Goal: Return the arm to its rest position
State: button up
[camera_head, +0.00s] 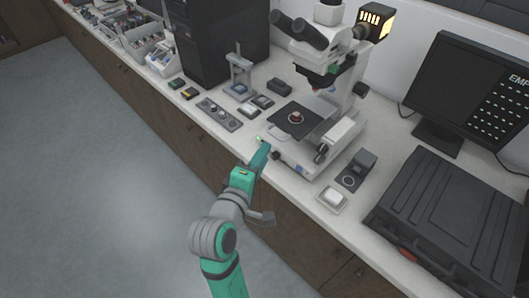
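My arm (215,238), green and grey, reaches up from the bottom of the view to the front edge of the bench. My gripper (262,147) is at its far end, over the bench edge, just in front of and left of the microscope. The fingers are small and seen from behind, so I cannot tell whether they are open or shut. A small pale spot shows by the tip; I cannot tell what it is. A small grey press with an upright frame (240,70) stands on the bench beyond the gripper.
The microscope (340,72) stands close to my gripper, with a small reddish round piece (295,117) on its dark stage. Small blocks and a strip lie left of it. A black case (455,225) and monitor (465,85) are at right. The floor (90,190) at left is clear.

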dwell(0.4)
jog(key=s+d+f+m+y, duration=0.3)
jog(key=s+f+y, duration=0.2)
jog(key=s+f, duration=0.95)
jog(key=s+f+m, duration=0.2)
jog(key=s+m, duration=0.3)
jog(key=s, duration=0.4)
jog(key=s+f+m, duration=0.1)
jog(key=s+m, duration=0.4)
jog(key=s, duration=0.5)
jog(key=shift+d+f+m+t, duration=0.3)
jog(key=shift+f, duration=0.1)
